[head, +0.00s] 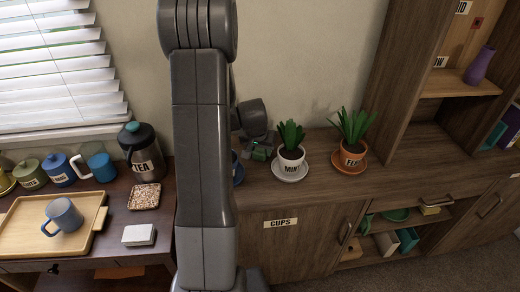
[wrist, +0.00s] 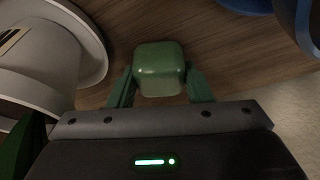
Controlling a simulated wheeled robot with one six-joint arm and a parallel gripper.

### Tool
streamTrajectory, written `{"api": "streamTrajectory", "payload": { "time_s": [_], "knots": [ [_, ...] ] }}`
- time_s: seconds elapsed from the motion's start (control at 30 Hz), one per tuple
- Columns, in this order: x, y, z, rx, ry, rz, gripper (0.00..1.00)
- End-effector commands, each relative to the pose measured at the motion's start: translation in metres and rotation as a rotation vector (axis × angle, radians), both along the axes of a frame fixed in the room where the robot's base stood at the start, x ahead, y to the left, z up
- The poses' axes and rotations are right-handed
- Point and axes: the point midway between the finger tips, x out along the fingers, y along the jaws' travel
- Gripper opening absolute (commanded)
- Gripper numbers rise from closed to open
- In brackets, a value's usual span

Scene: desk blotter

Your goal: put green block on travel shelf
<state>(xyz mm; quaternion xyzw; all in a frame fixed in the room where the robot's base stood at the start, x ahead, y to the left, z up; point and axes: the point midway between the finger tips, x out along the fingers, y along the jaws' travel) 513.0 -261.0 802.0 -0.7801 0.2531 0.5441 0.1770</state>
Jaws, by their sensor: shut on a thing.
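The green block (wrist: 159,66) has rounded edges and sits between the two green fingers of my gripper (wrist: 160,86) in the wrist view. My gripper is shut on it, over the brown wood of the cabinet top. I cannot tell whether the block touches the wood. In the head view my gripper (head: 261,152) is left of the white mint pot and small, so the block is hard to make out there. A tall wooden bookcase (head: 408,95) stands at the right, with partly cut-off labels. I can read no travel label on any shelf.
A white mint pot (head: 291,160) stands close to my gripper, and an orange pot (head: 352,154) is farther right. Blue ware (wrist: 305,22) is near in the wrist view. A purple vase (head: 480,65) stands on a bookcase shelf. The desk at left holds a tray (head: 88,240) and mugs.

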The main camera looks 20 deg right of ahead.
Motion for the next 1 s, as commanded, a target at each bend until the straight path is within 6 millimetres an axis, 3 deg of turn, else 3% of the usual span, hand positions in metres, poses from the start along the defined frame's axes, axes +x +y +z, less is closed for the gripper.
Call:
{"api": "streamTrajectory", "payload": {
  "time_s": [0.07, 0.1, 0.2, 0.63, 1.0],
  "knots": [
    [0.000, 0.000, -0.003, -0.001, -0.001, 0.000, 0.14],
    [0.000, 0.000, -0.003, 0.000, 0.000, 0.000, 0.49],
    [0.000, 0.000, -0.002, 0.000, 0.000, 0.000, 0.67],
    [-0.001, 0.001, 0.006, -0.001, -0.002, 0.000, 0.67],
    [-0.019, 0.014, 0.066, -0.002, -0.005, 0.000, 0.67]
  ]
}}
